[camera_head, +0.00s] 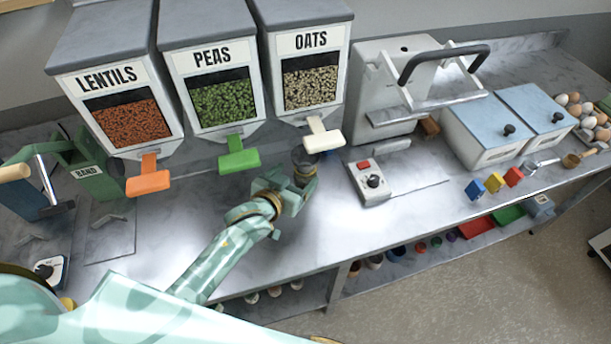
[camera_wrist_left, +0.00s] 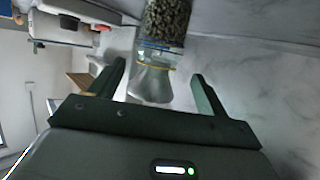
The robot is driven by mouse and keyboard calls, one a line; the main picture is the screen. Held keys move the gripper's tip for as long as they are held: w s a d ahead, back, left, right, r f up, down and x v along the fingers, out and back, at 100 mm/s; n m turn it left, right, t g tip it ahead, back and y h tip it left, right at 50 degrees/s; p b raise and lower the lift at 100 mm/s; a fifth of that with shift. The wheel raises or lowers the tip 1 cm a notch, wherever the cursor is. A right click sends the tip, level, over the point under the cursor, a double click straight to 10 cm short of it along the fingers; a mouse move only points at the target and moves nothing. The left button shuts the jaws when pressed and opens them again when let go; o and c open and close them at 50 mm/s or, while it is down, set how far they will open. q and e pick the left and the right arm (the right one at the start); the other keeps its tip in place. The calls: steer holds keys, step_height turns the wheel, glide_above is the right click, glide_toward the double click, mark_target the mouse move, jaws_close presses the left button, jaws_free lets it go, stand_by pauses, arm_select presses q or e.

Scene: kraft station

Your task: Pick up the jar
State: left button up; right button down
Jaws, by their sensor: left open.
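A clear glass jar (camera_wrist_left: 150,84) shows between the open fingers of my left gripper (camera_wrist_left: 159,69) in the left wrist view. A thin yellow line and a bluish band cross the glass. Dark speckled grains (camera_wrist_left: 166,20) show beyond it; I cannot tell whether they are inside the jar. In the head view my left gripper (camera_head: 300,180) is at the counter below the OATS dispenser (camera_head: 310,84), where it largely hides the jar. A gap shows between the jar and the right finger in the wrist view. My right gripper is out of view.
Dispensers of lentils (camera_head: 131,121) and peas (camera_head: 222,104) stand left of the oats, with lever handles sticking out. A control box (camera_head: 371,183) and a grey machine (camera_head: 395,90) stand to the right. Coloured cubes (camera_head: 494,182) lie farther right. The counter front is mostly clear.

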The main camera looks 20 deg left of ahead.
arm_select(q)
steer(key=x, duration=0.3)
steer(key=b+x, duration=0.1)
steer(key=x, duration=0.1)
steer(key=shift+w+d+r, duration=0.25)
steer(key=shift+w+r, duration=0.05)
steer(key=shift+w, duration=0.05)
steer(key=shift+s, duration=0.1)
steer(key=shift+r, duration=0.1)
steer(key=c, duration=1.3)
